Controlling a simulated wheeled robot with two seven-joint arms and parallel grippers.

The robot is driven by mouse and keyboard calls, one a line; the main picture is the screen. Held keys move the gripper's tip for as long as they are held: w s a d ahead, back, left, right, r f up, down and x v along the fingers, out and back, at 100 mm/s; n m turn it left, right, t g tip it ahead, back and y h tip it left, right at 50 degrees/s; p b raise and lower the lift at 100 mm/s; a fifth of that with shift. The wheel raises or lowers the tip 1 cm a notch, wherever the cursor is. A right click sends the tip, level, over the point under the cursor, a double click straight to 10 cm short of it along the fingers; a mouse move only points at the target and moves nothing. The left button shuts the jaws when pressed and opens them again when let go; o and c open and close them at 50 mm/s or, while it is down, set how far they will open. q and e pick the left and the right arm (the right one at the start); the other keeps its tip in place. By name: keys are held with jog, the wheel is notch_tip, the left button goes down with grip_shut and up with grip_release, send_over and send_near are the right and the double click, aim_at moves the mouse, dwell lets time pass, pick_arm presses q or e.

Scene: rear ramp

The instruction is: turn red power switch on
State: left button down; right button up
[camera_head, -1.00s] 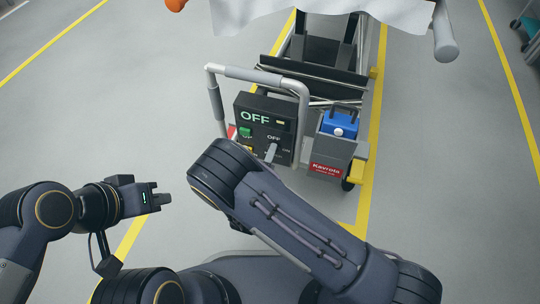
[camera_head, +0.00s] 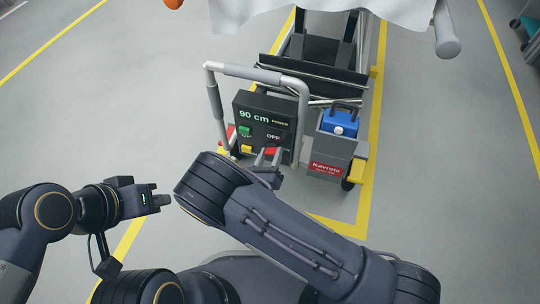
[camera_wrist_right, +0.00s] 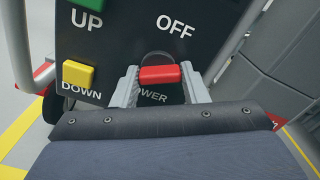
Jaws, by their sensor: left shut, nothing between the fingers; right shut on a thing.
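The control box (camera_head: 284,112) is dark, and its top display reads "90 cm". Its red power switch (camera_wrist_right: 159,74) lies horizontally below the word OFF in the right wrist view, partly covering the POWER label. The switch also shows small in the head view (camera_head: 270,151). My right gripper (camera_wrist_right: 160,82) has one grey finger on each side of the switch and is shut on it. My left gripper (camera_head: 160,199) is shut and empty, low on the left, well away from the box.
A green UP button (camera_head: 245,131) and a yellow DOWN button (camera_wrist_right: 78,74) sit left of the switch. A grey handlebar (camera_head: 255,74) arches around the box. A blue case (camera_head: 341,121) sits in a grey holder on the right. Open floor lies to the left.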

pick_arm(q)
jog(key=shift+f+b, duration=0.45)
jog(key=shift+f, duration=0.1)
pick_arm(e)
jog(key=m, duration=0.5)
jog(key=shift+f, duration=0.1)
jog(key=shift+m, duration=0.3)
jog(key=o, duration=1)
jog(key=shift+s, duration=0.15)
